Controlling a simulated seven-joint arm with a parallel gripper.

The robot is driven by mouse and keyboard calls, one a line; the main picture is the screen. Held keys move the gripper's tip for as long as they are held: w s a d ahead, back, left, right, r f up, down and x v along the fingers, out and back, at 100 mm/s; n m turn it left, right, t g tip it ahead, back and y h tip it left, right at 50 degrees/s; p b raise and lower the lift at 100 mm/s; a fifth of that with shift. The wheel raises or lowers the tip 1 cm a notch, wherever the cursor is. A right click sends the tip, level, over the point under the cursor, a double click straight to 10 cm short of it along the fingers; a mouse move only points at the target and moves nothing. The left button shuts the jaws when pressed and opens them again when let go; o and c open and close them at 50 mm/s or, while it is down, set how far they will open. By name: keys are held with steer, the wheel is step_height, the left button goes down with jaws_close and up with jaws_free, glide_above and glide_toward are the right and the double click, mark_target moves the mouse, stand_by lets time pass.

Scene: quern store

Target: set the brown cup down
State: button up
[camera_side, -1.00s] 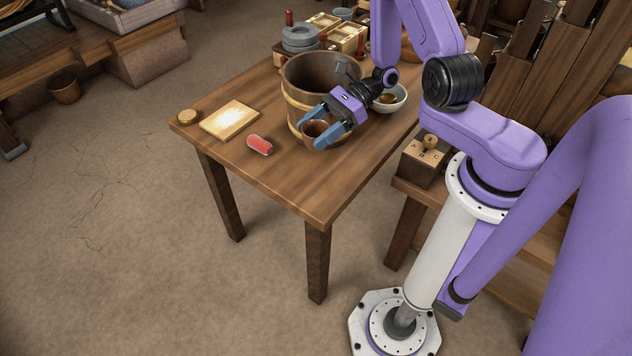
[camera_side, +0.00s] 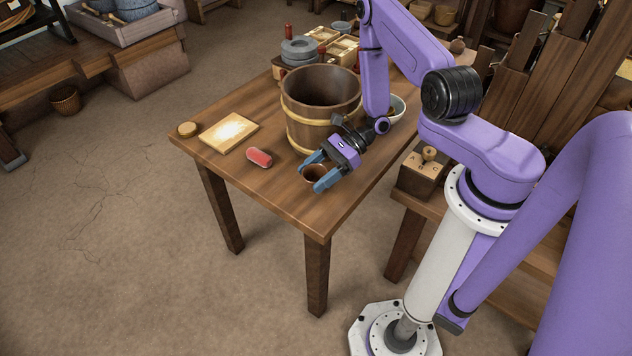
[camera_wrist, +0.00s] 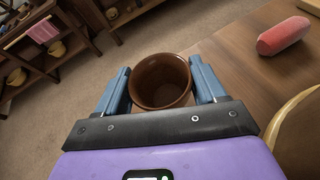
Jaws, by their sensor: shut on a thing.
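The brown cup (camera_side: 316,173) is between the blue fingers of my gripper (camera_side: 314,172), low over the front part of the wooden table (camera_side: 280,190). My gripper is shut on the cup. In the wrist view the cup (camera_wrist: 161,80) is upright, its open top toward the camera and its inside empty, with a finger of my gripper (camera_wrist: 161,88) on each side. The fingers hide part of the cup in the side view. I cannot tell whether its base touches the table.
A large wooden bucket (camera_side: 315,110) stands behind my gripper. A red block (camera_side: 259,158) and a pale board (camera_side: 229,132) lie to the left. A white bowl (camera_side: 398,107) sits partly behind my arm. The table's front corner is bare.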

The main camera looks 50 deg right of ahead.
steer(key=shift+f, duration=1.5)
steer(key=shift+f, duration=0.1)
steer(key=o, duration=1.1)
steer(key=shift+c, duration=0.2)
steer(key=v, duration=1.2)
steer(key=shift+a, duration=0.1)
